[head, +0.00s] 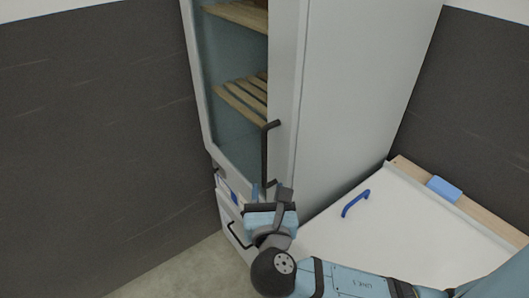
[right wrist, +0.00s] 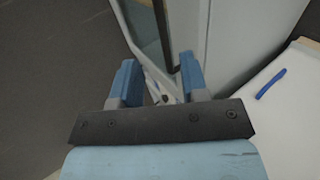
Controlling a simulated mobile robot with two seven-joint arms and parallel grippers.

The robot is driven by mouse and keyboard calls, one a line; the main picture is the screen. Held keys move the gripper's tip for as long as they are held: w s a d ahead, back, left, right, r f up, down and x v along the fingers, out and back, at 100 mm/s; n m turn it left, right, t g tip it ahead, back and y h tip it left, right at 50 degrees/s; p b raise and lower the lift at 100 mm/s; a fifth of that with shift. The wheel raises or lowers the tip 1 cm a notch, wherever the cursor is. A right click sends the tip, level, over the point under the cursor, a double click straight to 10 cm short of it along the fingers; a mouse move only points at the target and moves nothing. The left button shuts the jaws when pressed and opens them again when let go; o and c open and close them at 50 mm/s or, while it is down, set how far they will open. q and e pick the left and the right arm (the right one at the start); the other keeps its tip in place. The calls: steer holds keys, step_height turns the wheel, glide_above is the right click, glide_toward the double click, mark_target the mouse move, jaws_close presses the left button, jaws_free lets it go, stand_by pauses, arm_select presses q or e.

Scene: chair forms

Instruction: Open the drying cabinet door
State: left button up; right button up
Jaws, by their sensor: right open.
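The drying cabinet (head: 365,85) is tall and white. Its glass door (head: 238,125) shows slatted wooden shelves behind it and appears shut. A dark upright bar handle (head: 265,155) is on the door's right edge; a dark bar also shows ahead of the fingers in the right wrist view (right wrist: 162,35). My right gripper (head: 270,190) is open near the handle's lower end and partly covers that area. In the right wrist view its two blue fingers (right wrist: 159,76) are apart, with no object clearly held between them. Whether they touch the handle I cannot tell. My left gripper is not in view.
Below the door is a white lower front with a dark handle (head: 238,236). A white surface (head: 335,235) with a blue handle (head: 355,203) lies to the right, and a blue block (head: 444,188) rests on its wooden edge. Dark walls stand on both sides. Floor is bare at lower left.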

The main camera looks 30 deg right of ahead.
mark_target(264, 153)
steer(key=p+x, duration=0.2)
steer(key=x, duration=1)
steer(key=shift+x, duration=0.8)
steer(key=shift+c, duration=0.5)
jaws_close()
